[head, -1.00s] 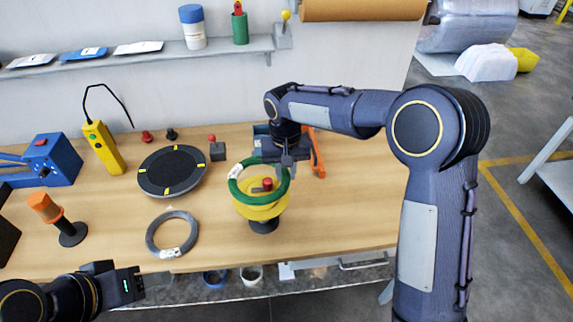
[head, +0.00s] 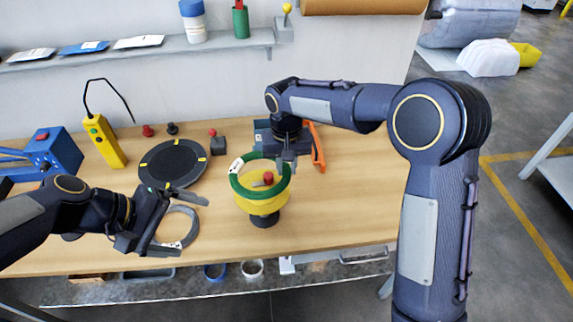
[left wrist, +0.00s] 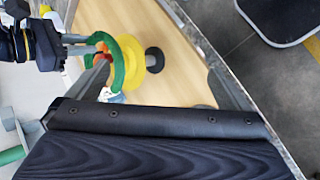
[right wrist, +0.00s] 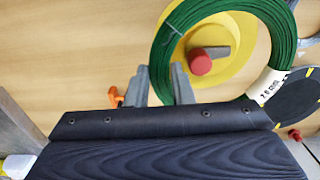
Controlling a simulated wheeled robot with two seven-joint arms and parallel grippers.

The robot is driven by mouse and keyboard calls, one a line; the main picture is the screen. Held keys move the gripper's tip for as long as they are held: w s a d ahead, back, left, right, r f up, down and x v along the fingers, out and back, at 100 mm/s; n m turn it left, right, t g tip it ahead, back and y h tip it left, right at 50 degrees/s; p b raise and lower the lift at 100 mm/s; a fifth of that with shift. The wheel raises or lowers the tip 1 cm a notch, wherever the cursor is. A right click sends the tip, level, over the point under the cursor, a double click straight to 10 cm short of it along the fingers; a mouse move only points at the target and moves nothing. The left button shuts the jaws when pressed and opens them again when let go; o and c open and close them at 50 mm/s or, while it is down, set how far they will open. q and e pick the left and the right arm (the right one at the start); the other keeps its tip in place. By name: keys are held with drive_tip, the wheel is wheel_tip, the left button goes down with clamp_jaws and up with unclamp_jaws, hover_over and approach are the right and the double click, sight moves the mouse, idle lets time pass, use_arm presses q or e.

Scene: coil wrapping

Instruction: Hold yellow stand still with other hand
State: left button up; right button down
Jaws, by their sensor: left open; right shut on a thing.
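The yellow stand (head: 264,208) rests upright on a dark round base, with a red knob (head: 268,178) at its centre. The green coil (head: 236,184) with a white tag is at the stand's top, around the knob in the head view. My right gripper (head: 284,166) is shut on the coil's right side; the right wrist view shows the green coil (right wrist: 163,62) at its fingers. My left gripper (head: 192,227) is open and empty, left of the stand and apart from it, over the grey coil (head: 192,214). The left wrist view shows the yellow stand (left wrist: 136,62) between the open fingers.
A black turntable (head: 172,163) with yellow marks lies behind my left gripper. A yellow handheld device (head: 104,141) and blue machine (head: 52,154) stand at the left. An orange-handled tool (head: 317,147) lies behind the right gripper.

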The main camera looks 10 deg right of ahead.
use_arm(q)
drive_tip(key=w+d+f+n+h, duration=0.2)
drive_tip(key=w+f+n, duration=0.2)
drive_tip(key=f, duration=0.3)
drive_tip(key=w+d+f+n+t+h, duration=0.1)
drive_tip(key=w+f+n+h, duration=0.1)
drive_tip(key=w+f+n, duration=0.3)
drive_tip(key=w+d+f+n+h, duration=0.2)
drive_tip(key=w+f+n, duration=0.3)
drive_tip(key=f, duration=0.4)
drive_tip(key=shift+w+d+f+t, duration=0.1)
drive_tip(key=shift+w+d+t, duration=0.3)
drive_tip(key=shift+w, duration=0.1)
drive_tip(key=shift+x, duration=4.95)
drive_tip(key=shift+a, duration=0.1)
drive_tip(key=c, duration=1.8)
drive_tip(key=shift+o, duration=0.2)
